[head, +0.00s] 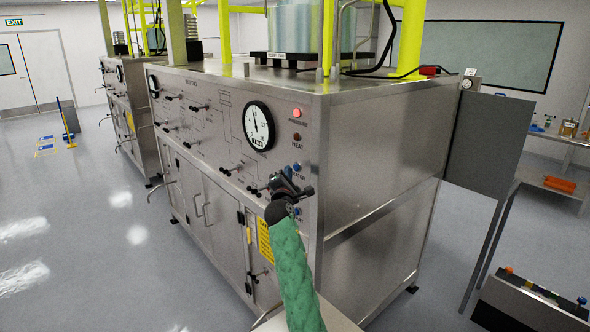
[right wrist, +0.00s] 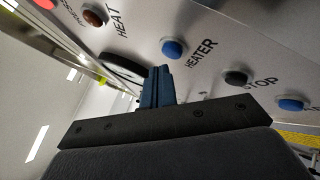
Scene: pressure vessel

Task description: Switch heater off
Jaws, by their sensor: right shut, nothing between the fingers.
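The blue HEATER button (head: 297,168) is on the steel front panel, below the dark HEAT lamp (head: 297,137). In the right wrist view the HEATER button (right wrist: 173,48) is fully visible, and the HEAT lamp (right wrist: 95,15) looks dull brown-red. My right gripper (head: 287,174) is in front of the panel, just below and left of the button in the head view. In the right wrist view its blue fingers (right wrist: 160,72) are shut and empty, with the tips just left of the button. I cannot tell whether they touch the panel. My left gripper is out of view.
A dark STOP button (right wrist: 237,78) and another blue button (right wrist: 290,104) sit beyond HEATER in the row. The red PRESSURE lamp (head: 297,113) is lit. A round gauge (head: 259,126) and several valve handles are to the left. Open floor (head: 110,240) lies left of the cabinet.

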